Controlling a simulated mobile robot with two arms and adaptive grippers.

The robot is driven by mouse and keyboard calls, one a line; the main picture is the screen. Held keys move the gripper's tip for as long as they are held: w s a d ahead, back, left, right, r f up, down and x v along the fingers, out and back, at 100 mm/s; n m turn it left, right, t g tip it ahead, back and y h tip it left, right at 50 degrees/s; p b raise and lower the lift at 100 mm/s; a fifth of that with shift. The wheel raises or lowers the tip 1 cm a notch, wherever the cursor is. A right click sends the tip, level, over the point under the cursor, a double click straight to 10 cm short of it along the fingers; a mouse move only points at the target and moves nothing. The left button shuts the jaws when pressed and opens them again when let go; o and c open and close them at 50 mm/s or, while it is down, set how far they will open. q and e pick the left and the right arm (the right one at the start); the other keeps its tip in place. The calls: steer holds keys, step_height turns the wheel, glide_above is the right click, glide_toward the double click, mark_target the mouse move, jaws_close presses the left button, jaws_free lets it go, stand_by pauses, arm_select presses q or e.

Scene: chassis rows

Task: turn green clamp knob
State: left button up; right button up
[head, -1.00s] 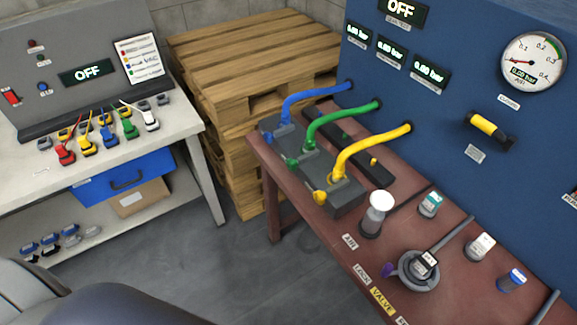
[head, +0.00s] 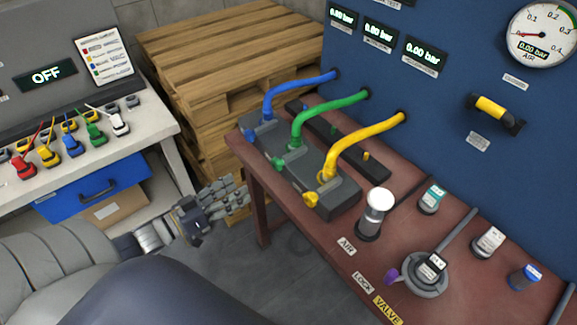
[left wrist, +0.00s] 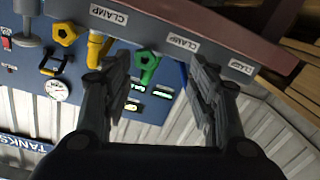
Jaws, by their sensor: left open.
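The green clamp knob (head: 276,162) is on the front of the middle clamp block on the red-brown bench, below the green hose (head: 320,112). It also shows in the left wrist view (left wrist: 147,59), between my fingers in the picture. My left gripper (head: 232,196) is open and empty, in front of the bench edge, to the left of and lower than the knob in the head view. It is apart from the knob. My right gripper is not in view.
The yellow knob (head: 311,199) and blue knob (head: 249,134) flank the green one. The bench edge (head: 262,188) lies beside my left gripper. A pallet stack (head: 205,75) stands behind. A blue drawer (head: 95,187) is under the left table.

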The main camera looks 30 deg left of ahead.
mark_target(274, 166)
arm_select(q)
steer(key=shift+h, duration=0.5)
steer(key=x, duration=0.4)
steer(key=r+x, duration=0.1)
steer(key=x, duration=0.3)
steer(key=d+r+x, duration=0.1)
steer(key=x, duration=0.2)
steer(key=shift+w+d+r+p, duration=0.15)
steer(key=shift+w+r+p, duration=0.05)
steer(key=shift+p, duration=0.2)
steer(key=c, duration=1.1)
